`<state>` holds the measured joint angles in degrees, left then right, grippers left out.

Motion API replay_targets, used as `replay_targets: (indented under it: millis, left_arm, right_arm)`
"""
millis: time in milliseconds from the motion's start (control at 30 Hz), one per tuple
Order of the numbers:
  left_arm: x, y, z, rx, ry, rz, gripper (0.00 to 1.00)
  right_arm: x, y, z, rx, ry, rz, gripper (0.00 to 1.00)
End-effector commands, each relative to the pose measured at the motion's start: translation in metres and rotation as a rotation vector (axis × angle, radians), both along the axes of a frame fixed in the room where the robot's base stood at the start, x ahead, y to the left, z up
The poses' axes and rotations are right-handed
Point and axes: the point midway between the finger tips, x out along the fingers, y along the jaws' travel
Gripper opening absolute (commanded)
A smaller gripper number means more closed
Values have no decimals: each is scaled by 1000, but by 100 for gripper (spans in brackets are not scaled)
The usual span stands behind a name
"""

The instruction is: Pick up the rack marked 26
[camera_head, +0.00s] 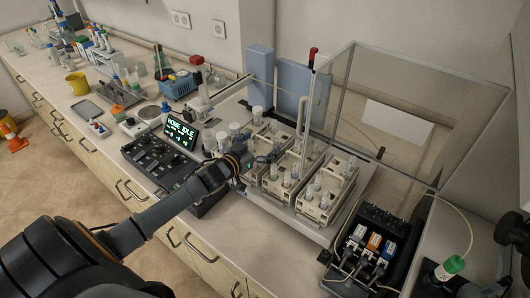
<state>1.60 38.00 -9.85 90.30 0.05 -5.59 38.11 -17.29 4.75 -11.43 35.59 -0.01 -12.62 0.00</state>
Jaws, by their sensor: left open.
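Several cream racks with clear, white-capped tubes stand side by side on a pale tray (318,232) inside the clear-walled enclosure. The right rack (318,212) and the middle rack (276,187) show their front faces. Another rack (268,130) stands behind and to the left, partly hidden. The markings are too small to read, so I cannot tell which rack is 26. My left gripper (272,157) is open and empty, above the left end of the racks. Its wrist hides part of them.
A black console with a lit screen (181,134) sits left of the racks. A black pump unit (378,226) with cables stands to the right. Clear enclosure panels (400,115) rise behind the racks. Blue boxes (260,65) stand against the wall. A narrow bench strip in front is clear.

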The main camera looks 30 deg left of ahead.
Motion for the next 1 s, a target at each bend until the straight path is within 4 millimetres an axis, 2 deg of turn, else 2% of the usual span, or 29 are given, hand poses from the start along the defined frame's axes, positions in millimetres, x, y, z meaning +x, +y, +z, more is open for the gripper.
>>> replay_targets:
  millis: [233, 667, 867, 1000]
  left_arm:
    - [1, 0, -1, 0, 0, -1, 96]
    - [1, 0, -1, 1, 0, -1, 9]
    - [1, 0, 1, 2, -4, -1, 9]
    - [2, 0, 12, 1, -7, -2, 9]
  right_arm:
    - [-2, 1, 0, 0, 4, -1, 40]
    - [0, 5, 0, 6, 1, -1, 40]
    - [0, 5, 0, 6, -1, -1, 40]
    - [1, 5, -3, 5, -1, -2, 40]
